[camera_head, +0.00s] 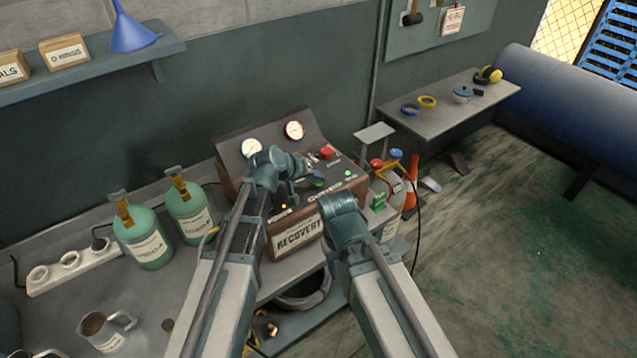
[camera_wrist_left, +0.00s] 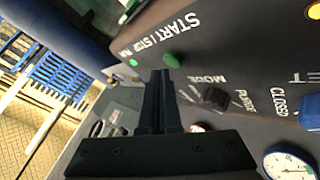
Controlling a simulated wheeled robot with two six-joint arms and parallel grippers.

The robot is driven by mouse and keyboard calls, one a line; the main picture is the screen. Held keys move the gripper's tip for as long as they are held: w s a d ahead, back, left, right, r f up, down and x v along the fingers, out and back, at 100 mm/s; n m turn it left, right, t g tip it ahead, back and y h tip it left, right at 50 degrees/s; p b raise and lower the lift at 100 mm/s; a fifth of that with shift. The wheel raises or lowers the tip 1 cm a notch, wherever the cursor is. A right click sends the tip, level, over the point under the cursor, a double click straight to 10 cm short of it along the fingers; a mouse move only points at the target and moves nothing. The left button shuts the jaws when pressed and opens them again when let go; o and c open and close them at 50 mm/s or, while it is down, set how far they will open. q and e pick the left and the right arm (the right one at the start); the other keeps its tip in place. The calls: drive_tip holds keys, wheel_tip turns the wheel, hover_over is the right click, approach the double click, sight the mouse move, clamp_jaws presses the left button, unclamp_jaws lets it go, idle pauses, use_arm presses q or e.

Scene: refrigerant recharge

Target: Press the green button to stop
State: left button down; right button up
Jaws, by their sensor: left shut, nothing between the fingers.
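The green button (camera_head: 318,182) is on the sloped panel of the recovery machine (camera_head: 298,240). It also shows in the left wrist view (camera_wrist_left: 173,60), beside the START/STOP lettering. My left gripper (camera_wrist_left: 162,72) is shut and empty, its fingertips close to the button's edge; I cannot tell whether they touch it. In the head view the left gripper (camera_head: 304,174) reaches over the panel from the left. A small green light (camera_wrist_left: 134,62) glows by the RUN label; it is also lit in the head view (camera_head: 348,173). My right arm is in front of the machine, its fingers hidden.
A black mode knob (camera_wrist_left: 214,97) sits near the button, and a red knob (camera_head: 326,153) is behind it. Two gauges (camera_head: 294,130) top the machine. Green bottles (camera_head: 190,212) stand left; a grey cylinder (camera_head: 390,225) with red and blue valves stands right.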

sight(316, 187)
idle(0.6)
use_arm(q)
drive_tip(key=shift+f+b, duration=0.45)
drive_tip(key=shift+b, duration=0.05)
drive_tip(key=shift+f, duration=0.1)
idle(0.5)
drive_tip(key=shift+r+p, duration=0.5)
drive_tip(key=shift+r, duration=0.1)
wheel_tip(316, 187, up, 6)
drive_tip(key=p, duration=0.6)
